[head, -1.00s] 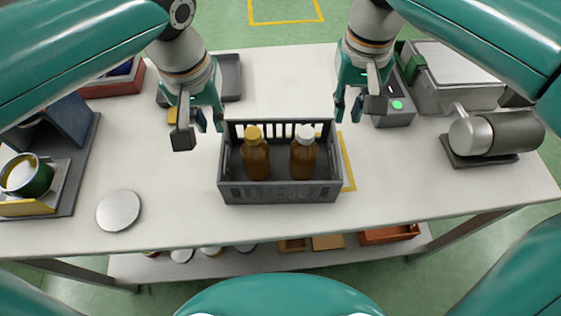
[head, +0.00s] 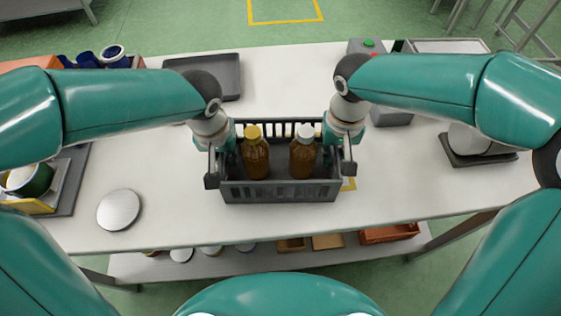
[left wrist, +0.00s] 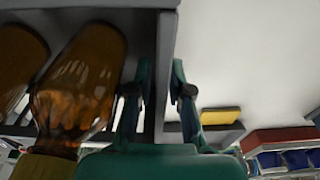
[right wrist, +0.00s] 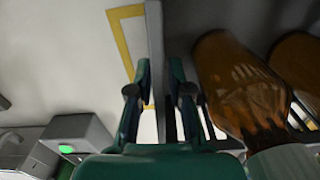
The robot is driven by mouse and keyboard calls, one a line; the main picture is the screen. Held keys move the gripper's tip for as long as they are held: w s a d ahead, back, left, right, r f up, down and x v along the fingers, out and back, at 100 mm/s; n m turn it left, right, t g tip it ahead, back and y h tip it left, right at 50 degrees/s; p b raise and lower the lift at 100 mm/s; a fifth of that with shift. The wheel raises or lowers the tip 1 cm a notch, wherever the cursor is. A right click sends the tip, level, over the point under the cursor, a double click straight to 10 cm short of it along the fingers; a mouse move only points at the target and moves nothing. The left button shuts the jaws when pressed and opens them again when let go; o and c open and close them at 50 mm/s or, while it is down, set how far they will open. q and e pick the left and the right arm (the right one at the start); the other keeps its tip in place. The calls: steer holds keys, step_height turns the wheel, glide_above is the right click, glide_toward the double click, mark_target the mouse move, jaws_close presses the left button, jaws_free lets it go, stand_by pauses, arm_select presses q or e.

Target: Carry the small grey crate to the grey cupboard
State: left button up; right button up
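The small grey crate (head: 280,192) stands upright on the white table in front of me, with two brown bottles in it. One bottle (head: 255,158) has a yellow cap, the other (head: 303,156) a white cap. My left gripper (head: 225,165) is at the crate's left end, with its fingers on both sides of the end wall (left wrist: 166,70). My right gripper (head: 335,160) straddles the right end wall (right wrist: 155,50) the same way. Both grippers look open, with a narrow gap beside the wall. No grey cupboard is recognisable in these views.
A dark tray (head: 215,75) lies behind on the left. A round metal disc (head: 119,210) lies left of the crate. A green-rimmed cup (head: 30,180) stands at far left. The table around the crate's front is clear.

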arm_select(q)
jaws_close()
arm_select(e)
jaws_close()
